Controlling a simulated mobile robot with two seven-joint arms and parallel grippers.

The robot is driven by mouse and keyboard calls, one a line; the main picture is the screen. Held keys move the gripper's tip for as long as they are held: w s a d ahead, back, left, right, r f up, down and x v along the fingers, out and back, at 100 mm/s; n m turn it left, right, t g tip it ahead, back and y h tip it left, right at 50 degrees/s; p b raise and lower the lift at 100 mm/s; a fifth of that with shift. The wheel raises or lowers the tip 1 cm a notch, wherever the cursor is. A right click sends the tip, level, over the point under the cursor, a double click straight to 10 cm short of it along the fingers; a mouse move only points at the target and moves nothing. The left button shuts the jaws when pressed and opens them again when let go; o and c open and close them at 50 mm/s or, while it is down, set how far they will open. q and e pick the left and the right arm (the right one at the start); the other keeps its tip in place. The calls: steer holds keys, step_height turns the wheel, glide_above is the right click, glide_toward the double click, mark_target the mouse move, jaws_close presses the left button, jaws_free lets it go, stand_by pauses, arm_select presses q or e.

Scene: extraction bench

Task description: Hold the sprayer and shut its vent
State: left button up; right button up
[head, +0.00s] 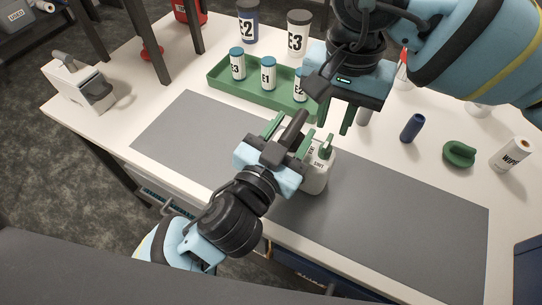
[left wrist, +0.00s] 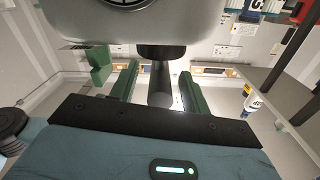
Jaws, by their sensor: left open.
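In the left wrist view a pale rounded body fills the top (left wrist: 220,25), and a dark stub shows between the open fingers (left wrist: 158,90). I cannot tell whether the fingers touch anything. My right gripper (head: 336,116) is open and empty, pointing down above and behind the sprayer. The vent cannot be made out clearly.
A green tray (head: 222,84) with small E-labelled bottles stands behind the mat (head: 420,210). The mat is clear on both sides of the sprayer.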

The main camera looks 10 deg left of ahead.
arm_select(q)
steer(key=v, duration=0.9)
steer(key=shift+s, duration=0.25)
steer(key=shift+a, duration=0.1)
arm_select(e)
steer(key=shift+s, duration=0.1)
